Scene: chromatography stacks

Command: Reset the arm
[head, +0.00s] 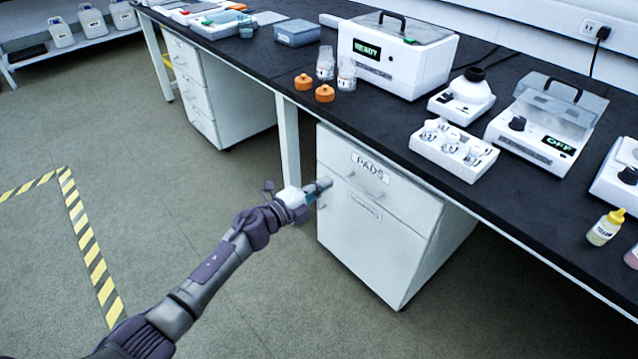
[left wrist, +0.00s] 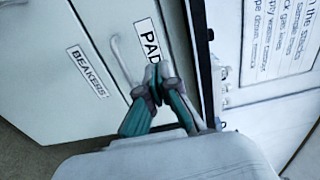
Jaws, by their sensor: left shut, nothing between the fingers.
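My left arm reaches in from the lower left of the head view. Its gripper (head: 320,188) is in front of the left edge of the white drawer cabinet labelled PADS (head: 370,168), below the bench top. In the left wrist view the two teal-and-grey fingers (left wrist: 156,82) come together at the tips with nothing between them. They overlap the lower end of the PADS label in that view, and I cannot tell whether they touch the front. The drawers appear closed. My right gripper is not in view.
The black bench top (head: 290,62) carries a white READY instrument (head: 395,55), an OFF instrument (head: 540,125), a vial tray (head: 452,150), orange caps and glass jars. A bench leg (head: 288,140) stands left of the gripper. The floor (head: 150,190) at left is clear, with striped tape.

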